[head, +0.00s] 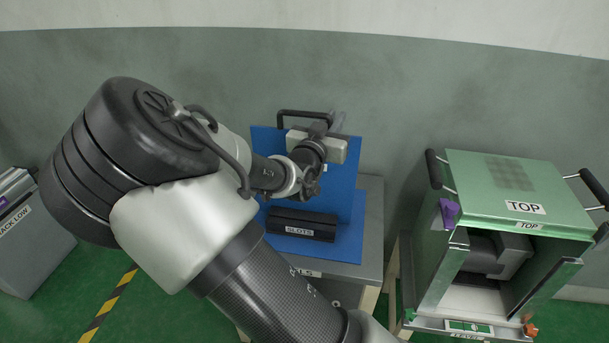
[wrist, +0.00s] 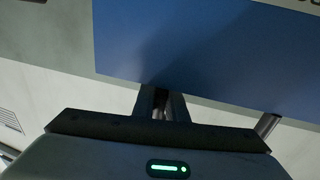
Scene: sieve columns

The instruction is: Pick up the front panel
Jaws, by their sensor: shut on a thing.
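The front panel is a blue sheet (head: 345,185) standing upright and tilted above the grey cabinet in the head view, with a black bar handle (head: 305,113) at its top. Its blue face (wrist: 215,50) fills much of the wrist view's top. My gripper (head: 325,130) is at the handle in front of the panel, its fingertips partly hidden. In the wrist view its dark fingers (wrist: 162,105) are close together against the panel side. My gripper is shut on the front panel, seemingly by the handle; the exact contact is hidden. The panel's lower left is behind my arm.
A black block labelled SLOTS (head: 300,226) sits on a blue surface on the grey cabinet (head: 370,220). A green open-fronted machine marked TOP (head: 500,185) stands at right, with side handles and a purple part (head: 449,212). A grey bin (head: 35,240) is at far left.

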